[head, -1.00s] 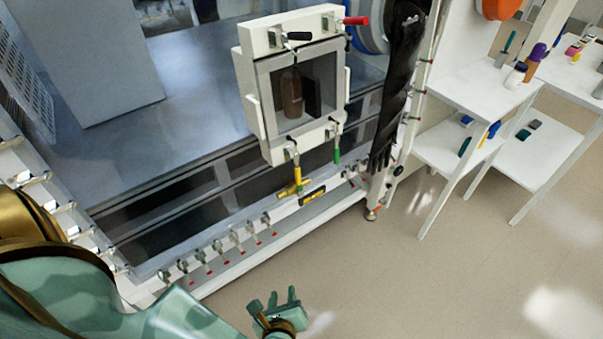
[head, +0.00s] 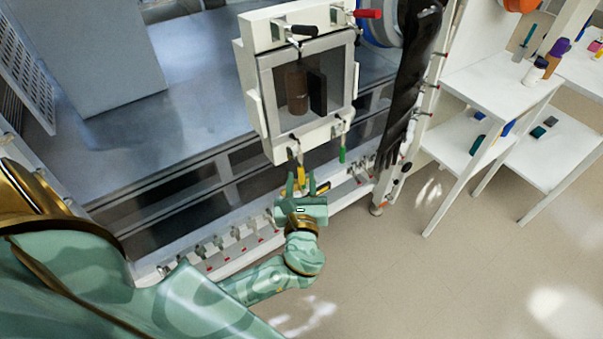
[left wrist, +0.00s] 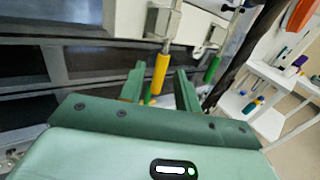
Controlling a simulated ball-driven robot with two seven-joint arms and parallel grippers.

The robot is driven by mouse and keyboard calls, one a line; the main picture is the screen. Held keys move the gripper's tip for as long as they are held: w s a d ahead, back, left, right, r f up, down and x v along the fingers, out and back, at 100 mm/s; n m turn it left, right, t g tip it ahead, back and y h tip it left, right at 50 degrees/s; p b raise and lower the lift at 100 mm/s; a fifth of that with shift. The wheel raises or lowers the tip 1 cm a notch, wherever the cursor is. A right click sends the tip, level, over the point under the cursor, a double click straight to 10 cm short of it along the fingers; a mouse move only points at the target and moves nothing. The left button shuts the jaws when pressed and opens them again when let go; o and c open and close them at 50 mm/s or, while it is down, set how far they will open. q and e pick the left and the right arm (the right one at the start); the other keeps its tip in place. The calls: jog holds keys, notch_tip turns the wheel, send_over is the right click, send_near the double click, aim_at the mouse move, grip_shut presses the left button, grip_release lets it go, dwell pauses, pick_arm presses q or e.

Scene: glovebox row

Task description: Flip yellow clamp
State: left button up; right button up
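The yellow clamp (head: 300,176) hangs at the lower left of the white framed window box on the glovebox front. In the left wrist view its yellow handle (left wrist: 160,74) points down and shows between my two fingers. My left gripper (head: 301,186) is open just below and around the line of the handle. I cannot tell whether a finger touches it. The green clamp (head: 342,155) hangs to the right, and its handle also shows in the left wrist view (left wrist: 211,70). My right gripper is not in view.
The window box (head: 262,100) has a black clamp (head: 303,30) and a red clamp (head: 368,13) on top. A black glove (head: 402,85) hangs at its right. White tables (head: 495,85) stand further right. The floor (head: 460,240) in front is clear.

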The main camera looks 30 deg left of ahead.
pick_arm(q)
jog(key=shift+x, duration=1.1)
jog(key=shift+w+a, duration=0.15)
jog(key=shift+w, duration=0.05)
